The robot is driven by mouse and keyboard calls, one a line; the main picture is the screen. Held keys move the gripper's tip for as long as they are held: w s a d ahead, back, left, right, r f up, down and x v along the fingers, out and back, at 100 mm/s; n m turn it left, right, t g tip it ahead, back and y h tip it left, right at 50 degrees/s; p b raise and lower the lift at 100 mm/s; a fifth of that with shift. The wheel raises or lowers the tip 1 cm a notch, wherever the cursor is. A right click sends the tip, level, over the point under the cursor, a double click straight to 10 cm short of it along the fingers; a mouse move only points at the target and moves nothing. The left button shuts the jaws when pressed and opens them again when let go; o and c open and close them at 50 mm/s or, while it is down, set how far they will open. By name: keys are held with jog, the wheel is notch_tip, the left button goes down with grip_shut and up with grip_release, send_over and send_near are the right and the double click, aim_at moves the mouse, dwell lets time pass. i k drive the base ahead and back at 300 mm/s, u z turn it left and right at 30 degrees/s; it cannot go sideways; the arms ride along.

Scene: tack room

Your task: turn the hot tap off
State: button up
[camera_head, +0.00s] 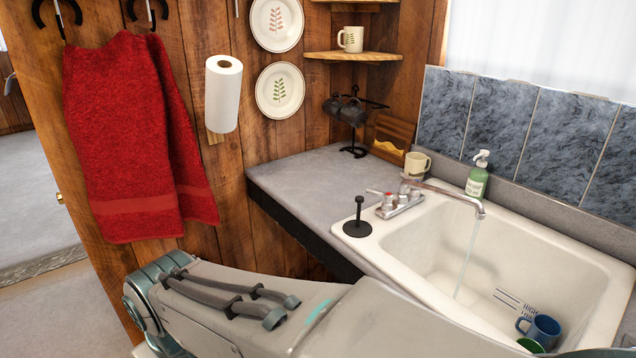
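The tap (398,206) stands at the left rim of the white sink (415,262). Its spout (452,193) reaches right over the basin, and a thin stream of water (467,258) runs from it. A handle with a red mark (388,199) sits on the near part of the tap base, with a small lever pointing left. A second handle shows farther back, beside the spout. My arm crosses the bottom of the picture, below the sink and counter. My gripper is not visible, so its opening and distance from the tap cannot be seen.
A blue mug (541,331) lies in the basin. The grey counter (310,190) is mostly clear. A red towel (135,140) hangs left.

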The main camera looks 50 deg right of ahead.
aim_at(388, 197)
jog(key=z, duration=0.65)
jog(key=i, duration=0.75)
jog(key=z, duration=1.15)
jog(key=i, duration=0.65)
jog(key=z, duration=0.05)
